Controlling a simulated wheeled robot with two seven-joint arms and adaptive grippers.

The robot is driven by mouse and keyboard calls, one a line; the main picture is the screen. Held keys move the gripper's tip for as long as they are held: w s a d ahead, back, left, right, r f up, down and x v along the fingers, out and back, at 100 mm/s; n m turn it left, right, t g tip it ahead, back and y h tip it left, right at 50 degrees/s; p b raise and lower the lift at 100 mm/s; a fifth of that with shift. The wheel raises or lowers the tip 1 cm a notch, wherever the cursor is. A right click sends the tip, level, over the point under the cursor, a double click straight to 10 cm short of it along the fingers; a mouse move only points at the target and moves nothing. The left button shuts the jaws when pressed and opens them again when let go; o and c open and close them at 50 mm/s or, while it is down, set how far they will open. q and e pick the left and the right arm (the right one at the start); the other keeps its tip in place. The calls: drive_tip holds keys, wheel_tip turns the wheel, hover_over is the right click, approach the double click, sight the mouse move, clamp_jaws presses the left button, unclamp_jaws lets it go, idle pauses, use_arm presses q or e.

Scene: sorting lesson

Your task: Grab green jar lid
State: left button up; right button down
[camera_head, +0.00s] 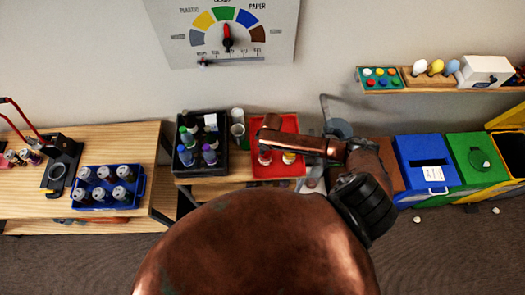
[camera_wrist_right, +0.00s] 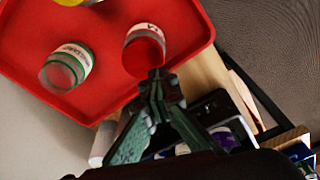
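A clear jar with a green rim (camera_wrist_right: 60,76) and a pale label lies in the red tray (camera_wrist_right: 25,30) in the right wrist view. A red-ended jar (camera_wrist_right: 145,52) is to its right. My right gripper (camera_wrist_right: 158,78) has its fingertips together, just below the red-ended jar in the picture; whether they touch it is unclear. In the head view my right gripper (camera_head: 266,136) is over the red tray (camera_head: 288,123), partly hiding the jars. A green-topped bottle (camera_head: 187,136) stands in the black crate (camera_head: 201,171). My left gripper is not in view.
Grey cups (camera_head: 237,122) stand between crate and tray. Blue (camera_head: 423,165) and green bins (camera_head: 477,160) stand at right. A shelf (camera_head: 430,82) is above them.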

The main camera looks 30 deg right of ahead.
drive_tip(key=shift+s+d+r, duration=0.2)
drive_tip(key=shift+s+r, duration=0.05)
drive_tip(key=shift+s, duration=0.35)
drive_tip(key=c, duration=2.7)
unclamp_jaws()
drive_tip(key=shift+c, duration=0.2)
drive_tip(key=o, duration=0.3)
drive_tip(key=shift+d, duration=0.1)
drive_tip(key=o, duration=1.9)
